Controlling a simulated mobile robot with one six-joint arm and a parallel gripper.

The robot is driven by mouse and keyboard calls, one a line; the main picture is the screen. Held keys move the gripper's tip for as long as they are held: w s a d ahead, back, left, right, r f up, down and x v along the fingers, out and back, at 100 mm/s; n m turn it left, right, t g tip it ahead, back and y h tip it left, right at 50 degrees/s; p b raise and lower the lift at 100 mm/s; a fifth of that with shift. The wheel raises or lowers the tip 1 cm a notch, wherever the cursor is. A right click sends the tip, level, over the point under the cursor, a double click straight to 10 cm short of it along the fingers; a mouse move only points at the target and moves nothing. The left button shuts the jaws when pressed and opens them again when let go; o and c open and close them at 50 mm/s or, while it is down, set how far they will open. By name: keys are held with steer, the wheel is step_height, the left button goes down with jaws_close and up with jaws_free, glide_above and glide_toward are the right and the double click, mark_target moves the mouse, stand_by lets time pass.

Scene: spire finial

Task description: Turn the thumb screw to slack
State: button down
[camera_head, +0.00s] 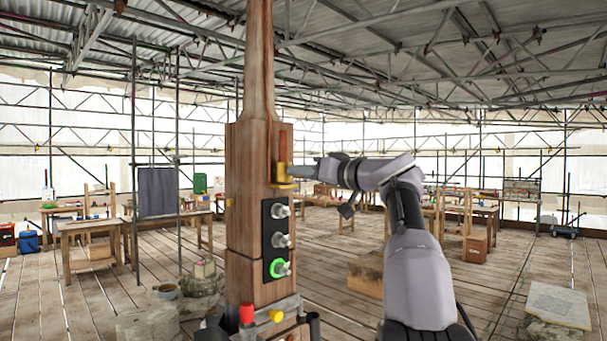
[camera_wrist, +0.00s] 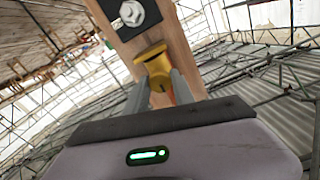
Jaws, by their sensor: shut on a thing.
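A wooden spire post (camera_head: 247,210) stands upright in front of me. The brass-yellow thumb screw (camera_head: 281,180) sits at a recess in its right face, above a black plate. In the wrist view the thumb screw (camera_wrist: 155,58) shows a round head and a slotted body below it. My gripper (camera_head: 299,171) reaches in from the right, level with the recess. In the wrist view its two fingers (camera_wrist: 159,84) close on either side of the brass body, touching it. The fingers hide part of the screw's sides. Its turn angle cannot be told.
Below the recess, a black plate (camera_head: 267,239) carries three silver bolts, the lowest ringed in green (camera_head: 277,268). A red knob (camera_head: 246,313) and a yellow knob (camera_head: 276,316) sit at the post's base. Workbenches (camera_head: 92,227) stand well behind. Open plank floor lies around.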

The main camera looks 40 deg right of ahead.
steer(key=c, duration=1.1)
jaws_free()
steer(key=shift+o, duration=0.2)
steer(key=s+d+b, duration=0.1)
steer(key=s+b, duration=0.4)
steer(key=s, duration=1.2)
steer(key=shift+s+d, duration=0.15)
steer(key=shift+s, duration=0.05)
